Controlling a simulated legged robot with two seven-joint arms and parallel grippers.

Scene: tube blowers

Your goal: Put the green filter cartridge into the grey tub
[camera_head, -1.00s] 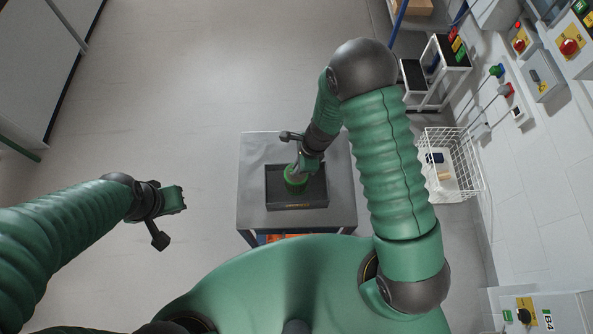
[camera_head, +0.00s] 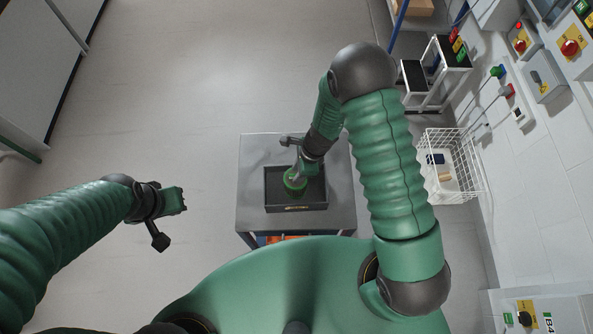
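The tub stands on a grey table (camera_head: 248,222). My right gripper (camera_head: 298,172) points down into the tub right at the cartridge's top. The gripper partly covers the cartridge, and its fingers are too small to tell whether they grip it. I cannot tell whether the cartridge touches the tub floor. My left gripper (camera_head: 178,200) is over the floor left of the table, away from the tub; its finger gap does not show clearly.
A white wire basket (camera_head: 452,192) with small items stands right of the table. A step stool (camera_head: 437,75) is behind it, near the wall with switch boxes (camera_head: 570,47). Orange items (camera_head: 284,238) show under the table's front edge. The floor left of the table is clear.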

